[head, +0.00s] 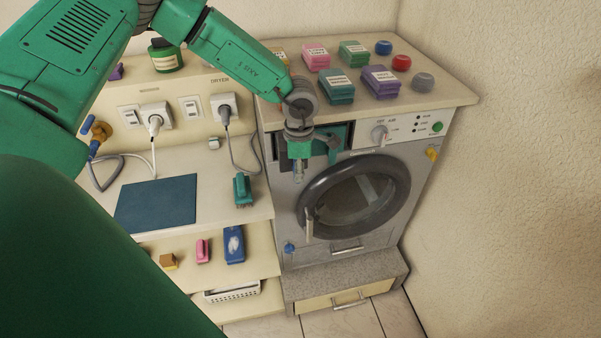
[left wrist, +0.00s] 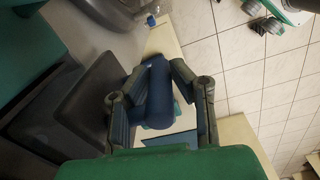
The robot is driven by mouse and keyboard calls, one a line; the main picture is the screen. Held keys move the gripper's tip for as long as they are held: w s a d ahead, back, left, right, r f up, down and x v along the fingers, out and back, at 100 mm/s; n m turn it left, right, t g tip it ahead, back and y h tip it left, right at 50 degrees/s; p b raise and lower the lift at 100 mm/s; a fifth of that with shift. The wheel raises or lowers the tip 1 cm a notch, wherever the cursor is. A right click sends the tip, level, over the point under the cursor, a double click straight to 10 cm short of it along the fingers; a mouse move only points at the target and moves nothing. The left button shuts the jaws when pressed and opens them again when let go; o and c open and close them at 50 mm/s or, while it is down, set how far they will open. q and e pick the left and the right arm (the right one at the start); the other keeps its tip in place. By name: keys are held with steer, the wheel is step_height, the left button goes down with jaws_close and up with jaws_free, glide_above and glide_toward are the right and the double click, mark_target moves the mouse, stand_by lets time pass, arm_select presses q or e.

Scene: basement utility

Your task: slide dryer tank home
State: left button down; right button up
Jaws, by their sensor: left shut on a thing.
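The dryer (head: 390,165) is a grey and white front-loader with a dark round door, which looks shut. A dark tank front (head: 286,165) shows at the dryer's upper left, mostly hidden behind my left gripper (head: 303,160). In the left wrist view, the tank's dark grey body (left wrist: 85,105) stands out from the grey dryer panel. My left gripper (left wrist: 160,100) is shut on a dark blue cylindrical handle (left wrist: 158,85), one finger on each side. The join between handle and tank is hidden, and I cannot tell how far the tank stands out. My right gripper is not in view.
A green brush (head: 243,188) and a blue mat (head: 157,203) lie on the counter to the left. A grey cord (head: 240,150) hangs beside the dryer. A wall closes off the right.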

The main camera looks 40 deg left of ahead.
arm_select(q)
steer(key=shift+w+a, duration=0.75)
steer(key=shift+a, duration=0.25)
steer(key=shift+d, duration=0.1)
steer(key=s+d, duration=0.5)
steer(key=d, duration=0.1)
steer(key=shift+s+d, duration=0.2)
steer(key=shift+d, duration=0.2)
stand_by(0.8)
steer(key=shift+r, duration=0.1)
stand_by(0.4)
steer(key=shift+w+a, duration=0.2)
steer(key=shift+a, duration=0.05)
stand_by(0.5)
steer(key=w+a, duration=0.4)
steer(key=a, duration=0.1)
steer(key=shift+w+a, duration=0.2)
steer(key=shift+a, duration=0.1)
stand_by(1.5)
steer(key=shift+w+a, duration=0.4)
steer(key=shift+a, duration=0.05)
